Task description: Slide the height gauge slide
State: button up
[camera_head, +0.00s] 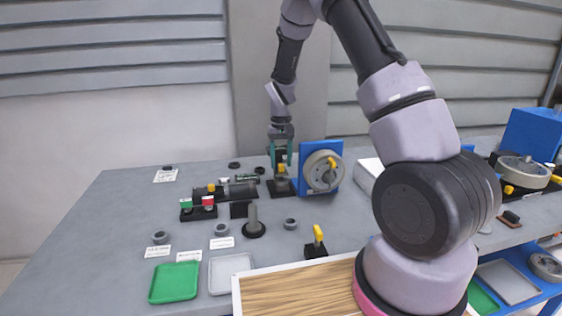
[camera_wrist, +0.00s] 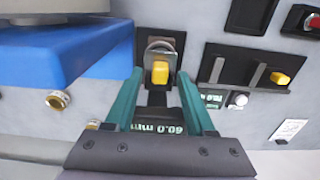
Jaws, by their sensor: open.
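The height gauge (camera_head: 281,188) stands on the far part of the grey bench, left of a blue block with a round grey dial. Its yellow slide (camera_head: 281,168) is up on the post. In the wrist view the yellow slide (camera_wrist: 160,72) appears in front of a dark base, and an upside-down readout (camera_wrist: 157,128) shows what looks like 60.0 mm. My gripper (camera_head: 281,160) points down over the gauge. Its teal fingers (camera_wrist: 160,82) are open, one on each side of the slide with visible gaps. How far the fingertips reach down around it is unclear.
The blue dial block (camera_head: 320,168) is close on the gripper's right; it also shows in the wrist view (camera_wrist: 75,50). A dark fixture with a yellow knob (camera_head: 225,191) lies to the left. A yellow-handled switch (camera_head: 318,240) and a green tray (camera_head: 174,282) are nearer.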

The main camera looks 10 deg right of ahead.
notch_tip(320, 180, up, 11)
jog(key=shift+f, duration=0.15)
dwell(0.4)
notch_tip(320, 180, up, 10)
jog(key=m+t+y, duration=0.1)
jog(key=t, duration=0.1)
send_over(281, 165)
jog(key=s+d, duration=0.2)
jog(key=s, duration=0.3)
jog(key=s+d+r+m+t, duration=0.1)
jog(key=s+d+r, duration=0.1)
jog(key=s+r, duration=0.5)
jog(key=s+d+r+m+t, duration=0.1)
jog(key=s+r+t, duration=0.1)
jog(key=s, duration=0.6)
jog(key=s+r+m+t+y, duration=0.1)
jog(key=s+r+t, duration=0.1)
jog(key=s, duration=0.7)
jog(key=shift+s+d+r, duration=0.15)
jog(key=shift+s+d, duration=0.15)
jog(key=shift+d, duration=0.05)
